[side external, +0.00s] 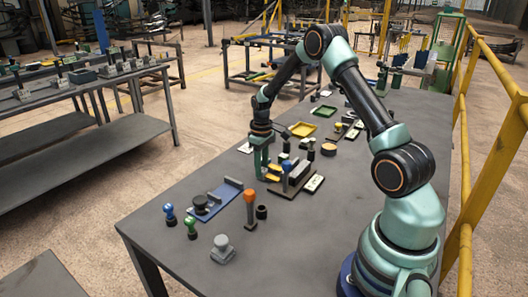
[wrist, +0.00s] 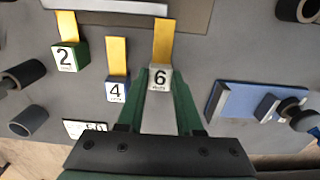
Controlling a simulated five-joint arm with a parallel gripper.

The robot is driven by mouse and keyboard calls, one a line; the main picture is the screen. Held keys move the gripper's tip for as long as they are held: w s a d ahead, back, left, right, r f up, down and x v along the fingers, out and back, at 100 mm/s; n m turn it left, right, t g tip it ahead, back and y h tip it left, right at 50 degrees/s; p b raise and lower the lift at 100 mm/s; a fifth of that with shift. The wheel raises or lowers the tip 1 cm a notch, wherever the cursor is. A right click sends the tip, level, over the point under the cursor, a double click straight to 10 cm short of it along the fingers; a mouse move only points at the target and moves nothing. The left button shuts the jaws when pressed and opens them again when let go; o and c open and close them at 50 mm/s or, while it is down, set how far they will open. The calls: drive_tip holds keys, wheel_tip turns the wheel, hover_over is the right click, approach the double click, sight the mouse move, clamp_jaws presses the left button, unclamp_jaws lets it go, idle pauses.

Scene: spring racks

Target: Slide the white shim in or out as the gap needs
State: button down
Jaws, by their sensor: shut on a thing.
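The white shim (wrist: 158,80) has a small white block marked 6 and a yellow strip running from it toward the rack. In the wrist view it sits between the green fingers of my gripper (wrist: 158,88), which is shut on the block. The far end of its strip reaches the brown base (wrist: 196,14) near a pale bar (wrist: 115,5). A green shim (wrist: 70,58) marked 2 and a blue shim (wrist: 117,90) marked 4 lie to its left, with similar yellow strips. In the side view my gripper (side external: 262,168) is low at the rack (side external: 297,188); the shim is too small to tell there.
A blue plate (wrist: 250,98) with a dark-knobbed part lies right of my gripper. Dark cylinders (wrist: 28,120) and a partly hidden number card (wrist: 84,129) lie left. An orange-topped post (side external: 250,205) stands in front of the rack. The table's near right area is clear.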

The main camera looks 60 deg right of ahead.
drive_tip(key=shift+s, duration=1.1)
drive_tip(key=c, duration=0.6)
unclamp_jaws()
drive_tip(key=shift+o, duration=0.2)
drive_tip(key=shift+r, duration=0.15)
drive_tip(key=shift+r, duration=0.35)
wheel_tip(320, 180, up, 11)
drive_tip(key=shift+r, duration=0.1)
